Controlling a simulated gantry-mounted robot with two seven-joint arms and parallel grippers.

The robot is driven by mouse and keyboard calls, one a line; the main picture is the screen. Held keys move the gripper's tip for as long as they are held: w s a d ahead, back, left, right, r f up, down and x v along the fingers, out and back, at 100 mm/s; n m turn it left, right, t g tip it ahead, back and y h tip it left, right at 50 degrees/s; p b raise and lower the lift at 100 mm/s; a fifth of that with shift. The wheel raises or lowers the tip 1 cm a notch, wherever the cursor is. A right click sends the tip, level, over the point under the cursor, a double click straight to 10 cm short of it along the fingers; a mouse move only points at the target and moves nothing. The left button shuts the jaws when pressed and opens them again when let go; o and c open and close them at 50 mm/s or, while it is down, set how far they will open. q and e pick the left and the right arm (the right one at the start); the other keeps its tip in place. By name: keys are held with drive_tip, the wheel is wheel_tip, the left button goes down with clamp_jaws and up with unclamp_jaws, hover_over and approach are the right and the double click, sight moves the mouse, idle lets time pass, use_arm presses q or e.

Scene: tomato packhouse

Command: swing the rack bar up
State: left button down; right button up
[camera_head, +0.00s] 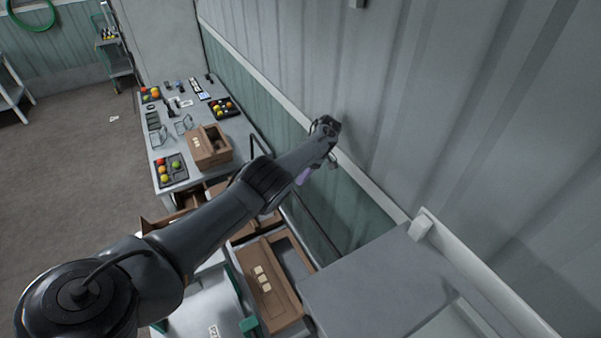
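My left arm reaches in from the lower left, and its end with the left gripper (327,140) is by the corrugated wall, above the green lower panel. The fingers are small and dark there, so I cannot tell whether they are open or shut. A thin dark bar (322,232) runs along the wall side of the crates, below and right of my forearm. I cannot tell whether it is the rack bar. My forearm hides part of the crates and whatever lies behind it. My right gripper is not in view.
A grey table (231,128) holds a brown box (208,158) and black trays of tomatoes (172,181). Brown crates (284,322) stand below my forearm. A grey cabinet top (372,286) is at the lower right. Open floor (70,190) lies at left.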

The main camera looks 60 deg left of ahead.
use_arm(q)
drive_tip(key=shift+s+a+f, duration=0.1)
drive_tip(key=shift+s+f, duration=0.15)
drive_tip(key=shift+f, duration=0.6)
drive_tip(key=c, duration=1)
unclamp_jaws()
drive_tip(key=shift+c, duration=0.6)
drive_tip(key=shift+s, duration=0.1)
drive_tip(key=shift+r, duration=0.1)
